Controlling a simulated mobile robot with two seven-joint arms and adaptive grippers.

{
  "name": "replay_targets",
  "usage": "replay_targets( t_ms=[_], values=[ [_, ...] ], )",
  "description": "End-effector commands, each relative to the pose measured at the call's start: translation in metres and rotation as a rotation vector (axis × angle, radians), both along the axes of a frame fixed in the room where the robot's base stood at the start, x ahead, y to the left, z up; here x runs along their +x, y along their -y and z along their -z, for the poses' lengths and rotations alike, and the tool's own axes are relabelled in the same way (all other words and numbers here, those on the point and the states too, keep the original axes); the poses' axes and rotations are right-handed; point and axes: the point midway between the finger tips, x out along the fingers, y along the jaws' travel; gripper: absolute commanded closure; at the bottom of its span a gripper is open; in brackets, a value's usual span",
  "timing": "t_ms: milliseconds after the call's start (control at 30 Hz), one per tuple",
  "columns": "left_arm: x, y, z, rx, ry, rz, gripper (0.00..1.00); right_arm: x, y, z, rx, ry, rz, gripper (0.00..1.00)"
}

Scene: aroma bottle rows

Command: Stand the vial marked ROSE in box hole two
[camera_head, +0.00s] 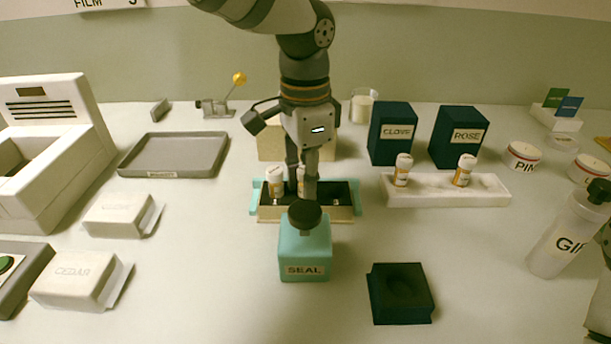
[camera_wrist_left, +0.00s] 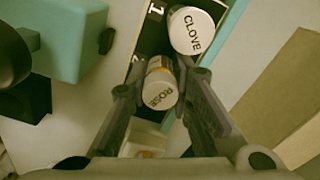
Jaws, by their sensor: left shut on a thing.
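The box (camera_head: 350,212), with teal ends and a dark top with holes, stands mid-table. A white-capped vial (camera_head: 276,186) marked CLOVE in the left wrist view (camera_wrist_left: 192,30) stands upright at its left side. My left gripper (camera_head: 305,190) is over the box, its fingers shut on the vial marked ROSE (camera_wrist_left: 160,88). In the head view the fingers hide most of the ROSE vial (camera_head: 301,182). Its foot is hidden, so I cannot tell whether it is in a hole.
A teal SEAL bottle (camera_head: 304,252) stands close in front of the box. A pale rack (camera_head: 487,192) with two vials is at right, before dark CLOVE (camera_head: 391,134) and ROSE (camera_head: 459,137) cartons. A dark block (camera_head: 401,294) lies front right.

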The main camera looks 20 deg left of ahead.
Motion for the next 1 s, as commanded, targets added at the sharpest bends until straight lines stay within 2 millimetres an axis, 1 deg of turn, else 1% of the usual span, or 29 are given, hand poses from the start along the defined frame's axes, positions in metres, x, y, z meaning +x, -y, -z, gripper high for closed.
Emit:
replay_targets(
  t_ms=[367,400,433,467,700,1000],
  values=[
    [-0.001,0.0,0.014,0.0,-0.009,0.001,0.99,0.0,0.0,0.0,0.0,0.001,0.0,0.6],
    [-0.002,0.0,0.015,0.001,-0.011,0.001,0.72,0.0,0.0,0.0,0.0,0.0,0.0,0.6],
    [-0.002,0.0,0.016,0.001,-0.013,0.001,0.65,0.0,0.0,0.0,0.0,-0.001,0.0,0.6],
    [-0.002,0.0,0.016,0.002,-0.014,0.001,0.6,0.0,0.0,0.0,0.0,-0.001,0.0,0.6],
    [-0.003,0.0,0.018,0.002,-0.018,0.001,0.6,-0.001,0.0,0.001,0.0,-0.003,0.0,0.6],
    [-0.002,0.0,0.014,0.002,-0.015,0.001,0.6,-0.001,0.0,0.001,0.0,-0.002,0.0,0.6]
  ],
)
